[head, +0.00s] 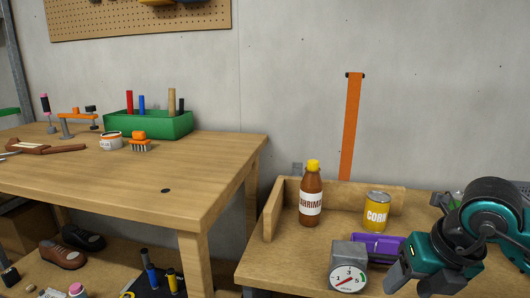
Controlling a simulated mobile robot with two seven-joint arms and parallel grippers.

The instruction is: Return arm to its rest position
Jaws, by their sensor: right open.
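My right gripper (410,287) shows at the lower right, with a teal and black arm coming in from the right edge. Its dark fingers are apart and point down over the right-hand bench (257,270), and nothing shows between them. The gripper is just right of a grey box with a dial (348,267) and in front of a purple object (378,243) that it partly hides. My left gripper is not in view.
A brown bottle with a yellow cap (311,195) and a yellow corn can (377,212) stand upright behind the dial. A low wooden rim (273,208) edges the bench. The left table (190,165) holds a green box (150,125) and tools; shoes (62,255) sit below.

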